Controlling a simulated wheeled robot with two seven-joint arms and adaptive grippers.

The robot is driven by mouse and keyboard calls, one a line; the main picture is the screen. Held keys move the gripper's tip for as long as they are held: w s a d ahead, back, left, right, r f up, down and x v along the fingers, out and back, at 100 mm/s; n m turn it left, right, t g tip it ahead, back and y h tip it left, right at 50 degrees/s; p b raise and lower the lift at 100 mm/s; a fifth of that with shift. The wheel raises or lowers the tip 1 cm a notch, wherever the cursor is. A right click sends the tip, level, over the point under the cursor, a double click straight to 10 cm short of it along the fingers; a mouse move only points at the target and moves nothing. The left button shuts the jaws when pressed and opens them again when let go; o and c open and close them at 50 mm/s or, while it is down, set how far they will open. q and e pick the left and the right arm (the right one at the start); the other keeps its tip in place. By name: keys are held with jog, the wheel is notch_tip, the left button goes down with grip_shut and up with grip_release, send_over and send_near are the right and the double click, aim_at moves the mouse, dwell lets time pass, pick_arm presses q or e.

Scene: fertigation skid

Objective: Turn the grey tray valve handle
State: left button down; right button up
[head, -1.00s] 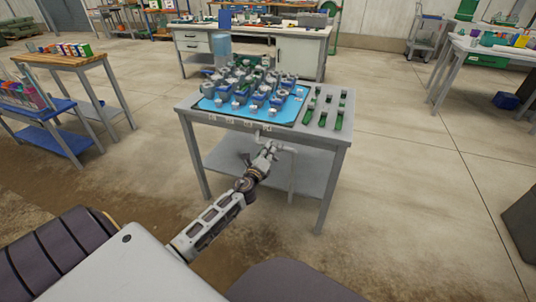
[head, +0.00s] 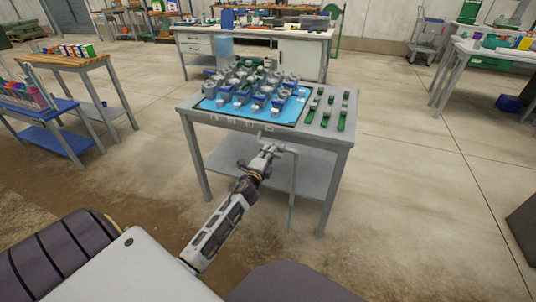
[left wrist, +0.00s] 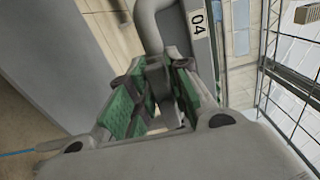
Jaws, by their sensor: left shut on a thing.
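My left gripper (head: 269,149) is at the front edge of the grey table, just under the tray's labelled front. It also shows in the left wrist view (left wrist: 158,100), its green-padded fingers shut on the grey tray valve handle (left wrist: 158,80). The fingers hide much of the handle, and the gripper covers it in the head view. A grey bent outlet pipe (head: 293,172) comes out beside the gripper and points down. My right gripper is not in view.
The grey table (head: 342,140) carries a blue tray (head: 208,104) full of grey and blue parts, with several green pieces to its right. A lower shelf (head: 225,158) lies behind my gripper. Floor around the table is clear.

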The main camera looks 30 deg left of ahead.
pick_arm(q)
jog(key=shift+f, duration=0.1)
jog(key=c, duration=1.4)
grip_release()
jog(key=shift+c, duration=0.2)
jog(key=shift+o, duration=0.3)
jog(key=shift+s, duration=0.15)
jog(key=v, duration=1.1)
jog(key=shift+s, duration=0.35)
jog(key=shift+s+n, duration=0.1)
jog(key=shift+n, duration=0.2)
